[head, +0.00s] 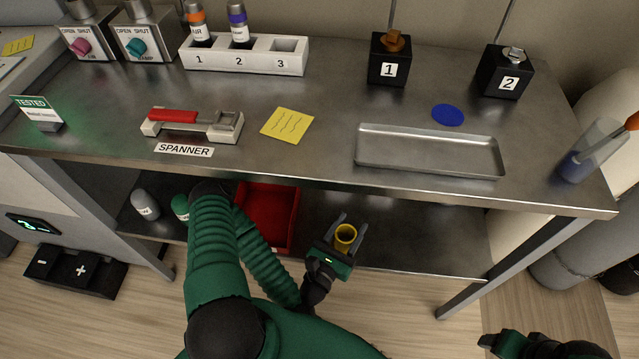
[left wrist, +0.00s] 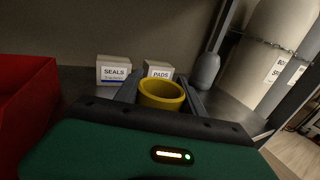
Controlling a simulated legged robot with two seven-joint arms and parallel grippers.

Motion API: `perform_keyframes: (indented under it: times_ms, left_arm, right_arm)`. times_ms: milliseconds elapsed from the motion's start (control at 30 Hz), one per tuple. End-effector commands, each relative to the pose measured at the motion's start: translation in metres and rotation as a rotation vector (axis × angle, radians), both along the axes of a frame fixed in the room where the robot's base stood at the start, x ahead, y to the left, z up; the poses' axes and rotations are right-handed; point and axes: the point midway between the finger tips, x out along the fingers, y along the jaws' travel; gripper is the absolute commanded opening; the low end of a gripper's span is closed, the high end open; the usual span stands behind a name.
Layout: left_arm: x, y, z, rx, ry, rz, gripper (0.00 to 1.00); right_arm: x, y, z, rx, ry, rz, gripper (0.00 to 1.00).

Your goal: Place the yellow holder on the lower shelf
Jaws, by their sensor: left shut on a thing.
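The yellow holder (head: 345,235) is a small open-topped cup. It sits upright between the fingers of my left gripper (head: 341,232), which is shut on it. In the left wrist view the holder (left wrist: 161,94) shows between the two dark fingers. The gripper is at the front of the lower shelf (head: 410,237), under the table top's front edge. I cannot tell whether the holder's base touches the shelf. My right gripper (head: 500,343) is at the bottom right, away from the table; its fingers are not clear.
A red bin (head: 268,215) stands on the lower shelf left of the holder. Boxes marked SEALS (left wrist: 113,70) and PADS (left wrist: 158,69) stand behind it, with a grey bottle (left wrist: 206,70) to their right. The table top (head: 330,100) overhangs the shelf. Shelf right of the holder looks clear.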

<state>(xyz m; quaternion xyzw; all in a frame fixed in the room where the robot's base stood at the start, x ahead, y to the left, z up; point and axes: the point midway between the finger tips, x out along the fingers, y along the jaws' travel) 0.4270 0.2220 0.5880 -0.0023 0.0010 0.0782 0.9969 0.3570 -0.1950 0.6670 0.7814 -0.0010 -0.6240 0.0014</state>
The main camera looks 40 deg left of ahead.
Motion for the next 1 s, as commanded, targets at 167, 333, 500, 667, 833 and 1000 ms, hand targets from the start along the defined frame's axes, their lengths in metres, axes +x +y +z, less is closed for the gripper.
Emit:
perform_keyframes:
  times_ms: [167,333,500,667,833,1000]
  left_arm:
    - [0.035,0.012,-0.006,0.006,-0.006,0.001,0.07]
    - [0.089,0.029,-0.013,0.005,-0.004,0.000,0.07]
    - [0.135,0.043,-0.018,0.002,-0.002,0.000,0.07]
    - [0.153,0.048,-0.022,-0.001,0.002,0.000,0.07]
    - [0.153,0.048,-0.052,-0.001,0.003,-0.001,0.07]
    - [0.152,0.048,-0.053,-0.001,0.002,0.000,0.07]
  right_arm:
    - [-0.001,0.000,-0.010,0.000,0.001,0.000,0.70]
    - [-0.001,0.000,-0.023,0.000,0.001,0.000,0.70]
    - [-0.001,0.000,-0.034,0.000,0.001,0.000,0.70]
    - [-0.001,0.000,-0.040,0.000,0.001,0.000,0.70]
    - [-0.001,0.000,-0.059,0.000,0.001,0.000,0.70]
    - [-0.001,0.000,-0.056,0.000,0.001,0.000,0.70]
